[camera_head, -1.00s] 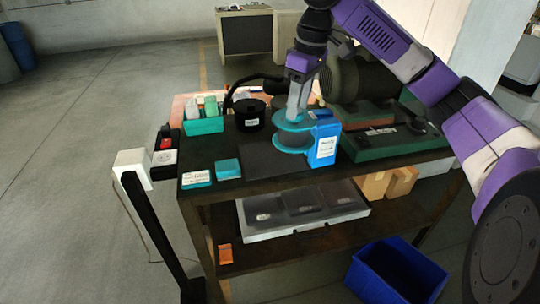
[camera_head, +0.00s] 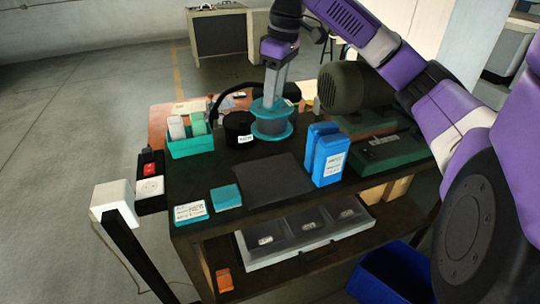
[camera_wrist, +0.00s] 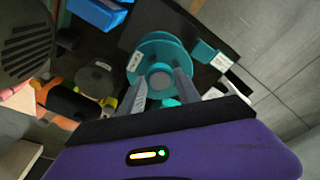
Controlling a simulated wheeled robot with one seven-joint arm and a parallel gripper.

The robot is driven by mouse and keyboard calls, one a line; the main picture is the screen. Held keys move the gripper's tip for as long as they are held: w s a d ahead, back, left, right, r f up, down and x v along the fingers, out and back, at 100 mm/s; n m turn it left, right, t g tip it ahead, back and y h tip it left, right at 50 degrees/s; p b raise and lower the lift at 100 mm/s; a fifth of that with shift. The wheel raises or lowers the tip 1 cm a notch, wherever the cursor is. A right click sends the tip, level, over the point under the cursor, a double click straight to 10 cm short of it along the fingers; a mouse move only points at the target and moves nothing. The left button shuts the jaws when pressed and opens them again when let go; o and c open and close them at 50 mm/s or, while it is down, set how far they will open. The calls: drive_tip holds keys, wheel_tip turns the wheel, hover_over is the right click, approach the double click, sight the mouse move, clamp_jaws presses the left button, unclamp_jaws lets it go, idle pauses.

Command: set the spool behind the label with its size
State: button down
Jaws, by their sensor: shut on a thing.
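A teal-flanged spool with grey winding (camera_head: 271,127) is upright in my gripper (camera_head: 271,97), over the back middle of the bench. In the wrist view the spool (camera_wrist: 155,48) shows a small white label on its flange, and both fingers of my gripper (camera_wrist: 162,88) close on its hub. I cannot tell whether it touches the bench. A white printed label card (camera_head: 190,211) lies at the bench's front left corner; its print is too small to read. Another label (camera_head: 246,139) is on a black round container (camera_head: 239,124) just left of the spool.
Two blue boxes (camera_head: 330,160) stand right of a bare black mat (camera_head: 272,181). A small teal block (camera_head: 226,197) lies at the front. A teal bin (camera_head: 191,146) stands left; a green machine (camera_head: 380,150) fills the right. A blue crate (camera_head: 388,278) is below.

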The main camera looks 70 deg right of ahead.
sight(282, 108)
wheel_tip(282, 108, down, 17)
idle(0.6)
drive_tip(key=shift+f, duration=0.15)
drive_tip(key=c, duration=0.9)
unclamp_jaws()
drive_tip(key=shift+f, duration=0.1)
drive_tip(key=shift+o, duration=0.2)
drive_tip(key=r, duration=0.4)
drive_tip(key=s+r, duration=0.1)
drive_tip(key=r, duration=0.7)
drive_tip(key=shift+s+a+r, duration=0.1)
drive_tip(key=shift+s, duration=0.3)
